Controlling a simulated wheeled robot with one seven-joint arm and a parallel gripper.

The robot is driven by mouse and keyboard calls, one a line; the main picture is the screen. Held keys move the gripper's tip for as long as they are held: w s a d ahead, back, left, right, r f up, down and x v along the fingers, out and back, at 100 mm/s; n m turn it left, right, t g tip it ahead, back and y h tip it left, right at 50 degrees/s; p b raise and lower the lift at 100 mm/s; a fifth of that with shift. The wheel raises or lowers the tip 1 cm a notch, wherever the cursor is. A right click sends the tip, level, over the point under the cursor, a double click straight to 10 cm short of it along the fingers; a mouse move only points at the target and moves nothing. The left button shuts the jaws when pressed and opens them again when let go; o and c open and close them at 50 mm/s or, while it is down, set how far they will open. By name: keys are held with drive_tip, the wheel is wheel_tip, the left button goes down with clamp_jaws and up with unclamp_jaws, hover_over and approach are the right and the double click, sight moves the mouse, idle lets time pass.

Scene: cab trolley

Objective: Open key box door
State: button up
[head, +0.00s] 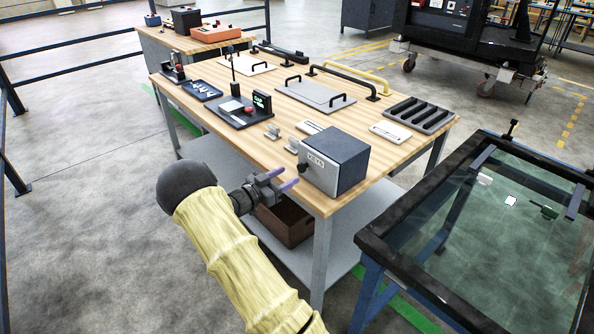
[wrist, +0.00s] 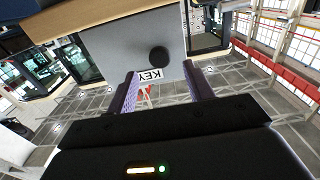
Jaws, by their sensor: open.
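The key box (head: 346,157) stands at the near right corner of the wooden workbench. It has a dark blue-grey body and a light grey door (head: 318,175) with a "KEYS" label and a round black knob (head: 302,167). The door looks closed, flush with the box. My gripper (head: 284,179) is in front of the door, its purple fingers apart and empty. In the wrist view the door (wrist: 115,50) fills the upper middle, with the knob (wrist: 158,56) between and beyond the open fingers (wrist: 162,84). The label is upside down there, partly hidden by a finger.
The workbench (head: 250,75) carries small metal brackets (head: 272,132) left of the box, a panel with handles (head: 315,94), and a slotted black tray (head: 416,114). A brown bin (head: 286,224) sits on the lower shelf. A glass-topped table (head: 490,220) stands at right.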

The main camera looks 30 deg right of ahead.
sight(299, 169)
drive_tip(key=d, duration=0.5)
drive_tip(key=shift+w+d, duration=0.2)
drive_tip(key=shift+w, duration=0.15)
clamp_jaws()
